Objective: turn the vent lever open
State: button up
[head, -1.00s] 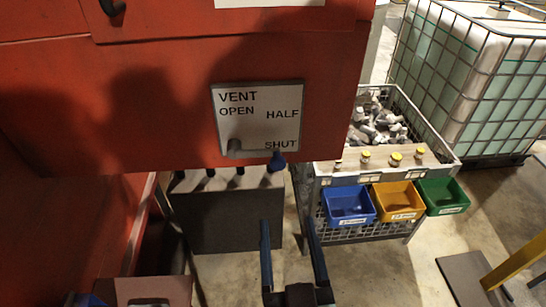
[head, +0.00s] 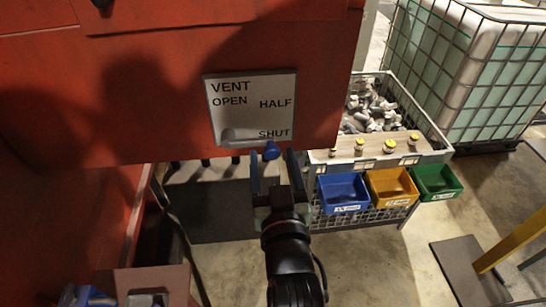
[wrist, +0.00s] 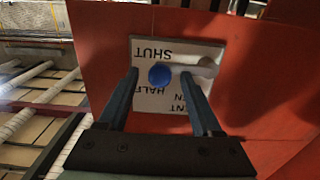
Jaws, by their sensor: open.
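The vent plate (head: 243,108) is a pale panel on the red housing, marked OPEN, HALF and SHUT. The vent lever (head: 240,141) lies along the plate's lower edge, its grey arm running right from the pivot to a blue knob (head: 272,150) just below the word SHUT. My gripper (head: 275,158) is open, with its fingertips close to the knob. In the wrist view the knob (wrist: 160,75) shows between the two fingers (wrist: 159,75), with gaps on both sides. I cannot tell how far the fingertips reach past the knob.
The red housing (head: 150,110) fills the left. To the right stands a mesh crate (head: 430,130) of metal parts, with blue (head: 342,192), yellow (head: 391,187) and green (head: 436,181) bins. A caged white tank (head: 480,80) stands behind.

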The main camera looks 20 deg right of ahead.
jog(key=shift+w+d, duration=0.1)
jog(key=shift+w, duration=0.2)
grip_shut()
dwell(1.4)
